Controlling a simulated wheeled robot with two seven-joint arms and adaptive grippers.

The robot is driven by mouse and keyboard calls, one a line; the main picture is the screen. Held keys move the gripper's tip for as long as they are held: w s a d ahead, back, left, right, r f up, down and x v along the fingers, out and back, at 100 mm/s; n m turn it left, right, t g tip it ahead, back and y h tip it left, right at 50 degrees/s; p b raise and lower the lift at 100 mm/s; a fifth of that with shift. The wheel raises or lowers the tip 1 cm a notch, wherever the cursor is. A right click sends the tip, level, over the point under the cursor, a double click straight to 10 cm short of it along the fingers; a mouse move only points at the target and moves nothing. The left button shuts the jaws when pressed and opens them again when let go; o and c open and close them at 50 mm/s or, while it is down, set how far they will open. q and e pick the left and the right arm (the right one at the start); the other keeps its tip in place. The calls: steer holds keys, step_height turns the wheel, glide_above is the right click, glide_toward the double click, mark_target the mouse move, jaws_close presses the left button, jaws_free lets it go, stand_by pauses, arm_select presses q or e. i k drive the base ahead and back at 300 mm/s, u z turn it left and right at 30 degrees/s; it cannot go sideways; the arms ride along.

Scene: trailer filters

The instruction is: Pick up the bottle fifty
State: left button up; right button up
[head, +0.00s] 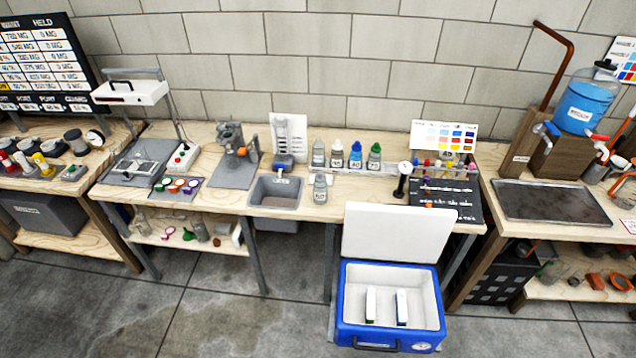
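Several small labelled bottles stand at the back of the middle bench: a grey one (318,155), a black-capped one (338,156), a blue-capped one (355,157) and a green-capped one (374,157). Another grey bottle (320,190) stands upright in front of them, just right of the sink. The labels are too small to read surely, so I cannot tell which bottle is fifty. Neither of my grippers is in view.
A grey sink (275,193) is set into the middle bench (350,205). An open blue cooler (390,336) with a raised white lid (395,233) is in front on the floor.

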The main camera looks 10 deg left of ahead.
mark_target(320, 189)
steer(key=u, duration=0.45)
steer(key=i, duration=0.65)
steer(key=u, duration=0.6)
